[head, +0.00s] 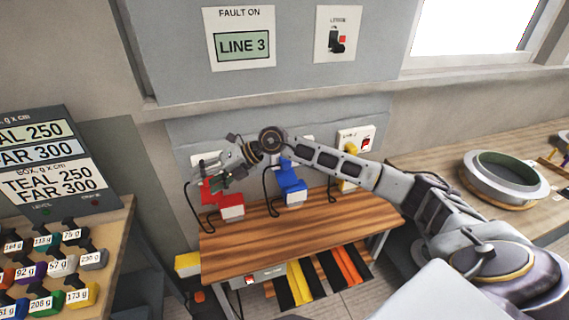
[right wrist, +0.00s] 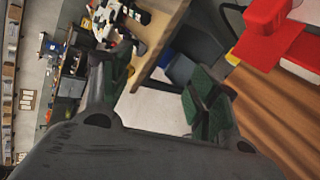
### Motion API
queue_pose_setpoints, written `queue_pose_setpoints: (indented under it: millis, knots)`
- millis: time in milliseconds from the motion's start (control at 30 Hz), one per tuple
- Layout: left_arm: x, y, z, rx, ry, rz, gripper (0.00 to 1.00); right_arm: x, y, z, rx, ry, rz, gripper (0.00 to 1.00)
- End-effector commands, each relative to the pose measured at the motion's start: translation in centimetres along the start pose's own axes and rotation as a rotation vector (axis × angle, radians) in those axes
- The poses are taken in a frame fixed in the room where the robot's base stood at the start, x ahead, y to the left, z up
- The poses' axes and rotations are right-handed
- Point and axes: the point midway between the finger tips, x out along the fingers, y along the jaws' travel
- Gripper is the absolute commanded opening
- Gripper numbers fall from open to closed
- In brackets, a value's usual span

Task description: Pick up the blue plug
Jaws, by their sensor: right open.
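The blue plug (head: 289,182) rests on the wooden bench, with a white label block at its front and a dark cable beside it. My right arm reaches across from the right, passing above the blue plug. My right gripper (head: 220,181) is open, left of the blue plug and over the red plug (head: 212,194). In the right wrist view the open, green-padded fingers of the right gripper (right wrist: 160,92) have nothing between them. A red plug part (right wrist: 270,38) shows at the upper right there; the blue plug does not show. My left gripper is not in view.
The wooden bench (head: 265,238) stands against a grey panel with white sockets. A yellow plug (head: 347,183) is partly behind my arm. A rack of labelled weights (head: 58,266) stands left. A round mould (head: 505,178) lies on the right table. The bench front is clear.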

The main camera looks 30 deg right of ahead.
Motion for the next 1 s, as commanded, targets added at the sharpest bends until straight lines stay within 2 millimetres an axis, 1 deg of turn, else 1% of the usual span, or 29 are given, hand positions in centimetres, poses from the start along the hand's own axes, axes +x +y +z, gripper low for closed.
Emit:
queue_pose_setpoints:
  millis: [33,167,267,367,400,467,500,567,600,700,833,900,1000]
  knots:
    - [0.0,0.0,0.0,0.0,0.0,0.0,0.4,-1.0,-0.9,0.5,-0.025,0.005,-0.063,0.61]
    - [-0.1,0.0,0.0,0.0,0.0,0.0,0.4,-3.6,-3.5,1.6,-0.069,0.019,-0.229,0.61]
    - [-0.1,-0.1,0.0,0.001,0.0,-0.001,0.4,-6.1,-5.6,2.6,-0.09,0.02,-0.361,0.61]
    - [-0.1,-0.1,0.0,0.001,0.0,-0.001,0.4,-9.1,-7.5,3.7,-0.101,0.012,-0.496,0.61]
    - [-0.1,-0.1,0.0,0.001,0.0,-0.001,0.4,-10.4,-8.3,4.2,-0.101,0.007,-0.551,0.61]
    - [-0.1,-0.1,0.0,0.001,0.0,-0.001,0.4,-12.5,-9.3,4.9,-0.099,-0.004,-0.632,0.61]
    - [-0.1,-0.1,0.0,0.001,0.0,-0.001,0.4,-14.0,-10.0,5.4,-0.096,-0.013,-0.687,0.61]
    - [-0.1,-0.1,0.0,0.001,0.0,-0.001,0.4,-16.2,-10.9,6.1,-0.088,-0.028,-0.765,0.61]
    - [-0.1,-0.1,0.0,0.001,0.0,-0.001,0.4,-17.7,-11.3,6.5,-0.081,-0.039,-0.814,0.61]
    - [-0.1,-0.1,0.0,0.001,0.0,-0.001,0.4,-20.9,-12.4,7.2,-0.06,-0.064,-0.918,0.61]
    - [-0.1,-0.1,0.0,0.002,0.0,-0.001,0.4,-23.7,-13.0,7.7,-0.039,-0.087,-1.002,0.61]
    - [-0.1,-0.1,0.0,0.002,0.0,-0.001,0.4,-24.4,-13.2,7.8,-0.032,-0.094,-1.024,0.61]
    - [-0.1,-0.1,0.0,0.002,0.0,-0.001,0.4,-24.8,-13.3,7.8,-0.028,-0.096,-1.035,0.61]
